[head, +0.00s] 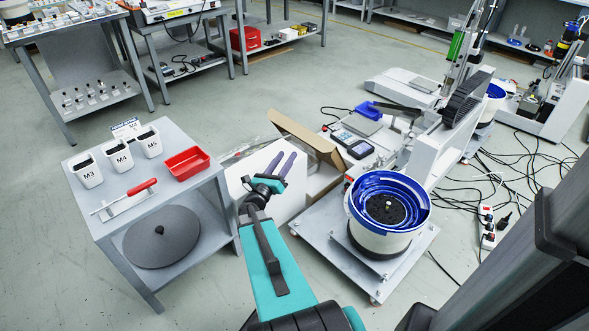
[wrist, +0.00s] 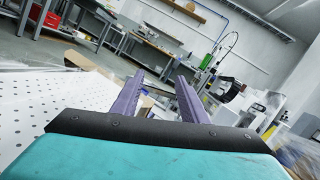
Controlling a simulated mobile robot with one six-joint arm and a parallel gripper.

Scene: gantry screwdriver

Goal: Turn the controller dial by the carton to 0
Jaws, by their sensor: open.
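The controller (head: 353,144) is a small grey and black box with a bluish display, on the white machine base just right of the open cardboard carton (head: 318,150). Its dial is too small to read. My gripper (head: 283,157) is open and empty, with two purple fingers, left of the carton and over a white box-like surface. The fingers also show in the wrist view (wrist: 161,77), apart with nothing between them. My gripper is clear of the controller, and the carton lies between them. I cannot make out the controller in the wrist view.
A blue bowl feeder (head: 388,205) stands in front of the controller. A grey side table (head: 150,190) at left bears labelled cups, a red tray (head: 186,163) and a red-handled tool. Cables lie on the floor at right. A perforated white surface (wrist: 50,105) fills the wrist view's left.

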